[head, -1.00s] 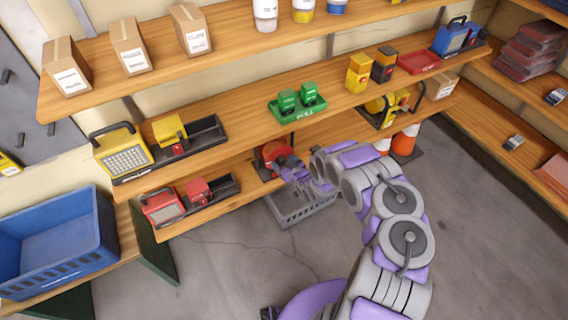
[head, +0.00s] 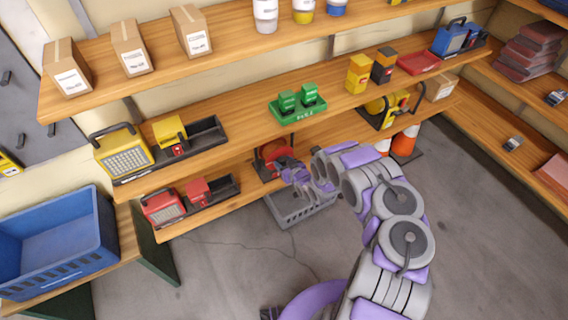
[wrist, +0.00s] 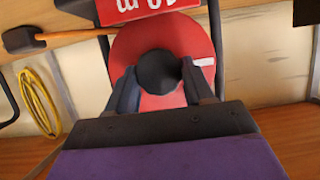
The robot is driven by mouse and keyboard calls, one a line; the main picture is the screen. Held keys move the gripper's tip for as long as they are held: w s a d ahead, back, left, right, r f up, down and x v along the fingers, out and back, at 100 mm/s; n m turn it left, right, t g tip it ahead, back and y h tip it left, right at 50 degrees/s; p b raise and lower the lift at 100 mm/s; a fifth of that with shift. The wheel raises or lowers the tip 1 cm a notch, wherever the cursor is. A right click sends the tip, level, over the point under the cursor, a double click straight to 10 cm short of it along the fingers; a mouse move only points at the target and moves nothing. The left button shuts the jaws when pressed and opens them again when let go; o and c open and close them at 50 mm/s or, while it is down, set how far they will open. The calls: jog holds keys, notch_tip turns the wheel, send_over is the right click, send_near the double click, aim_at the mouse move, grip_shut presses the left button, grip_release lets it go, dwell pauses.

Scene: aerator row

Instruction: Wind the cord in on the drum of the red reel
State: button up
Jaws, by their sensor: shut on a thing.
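The red reel (head: 270,152) stands on the lower shelf, partly behind my gripper (head: 284,168) in the head view. In the wrist view the reel's red round face (wrist: 188,48) fills the middle, with a dark round knob (wrist: 157,72) at its centre. A white mark (wrist: 204,62) shows on the face, right of the knob. My gripper (wrist: 156,84) has one finger on each side of the knob and is shut on it.
A grey basket (head: 300,210) stands on the floor below my gripper. A red radio-like box (head: 163,207) is left on the lower shelf. A green tray (head: 300,112) is on the shelf above. A yellow coil (wrist: 38,100) hangs left of the reel.

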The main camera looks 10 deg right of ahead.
jog(key=shift+d+r, duration=0.1)
jog(key=m+y, duration=0.1)
jog(key=m, duration=0.1)
jog(key=m+y, duration=0.3)
jog(key=m, duration=0.2)
jog(key=shift+w+d+f+g+y, duration=0.15)
jog(key=shift+d+f+g+y, duration=0.15)
jog(key=shift+d+f+y, duration=0.1)
jog(key=shift+d+m+y+b, duration=0.1)
jog(key=shift+m+y+b, duration=0.45)
jog(key=shift+m, duration=0.45)
jog(key=shift+f+m+t+y, duration=0.15)
jog(key=shift+m+t+y, duration=0.25)
jog(key=shift+m, duration=0.7)
jog(key=shift+f+m+t+y, duration=0.1)
jog(key=shift+m+t+y, duration=0.3)
jog(key=shift+m, duration=0.7)
jog(key=shift+d, duration=0.1)
jog(key=o, duration=0.8)
jog(key=shift+w+f, duration=0.1)
jog(key=shift+f, duration=0.05)
jog(key=shift+o, duration=1.2)
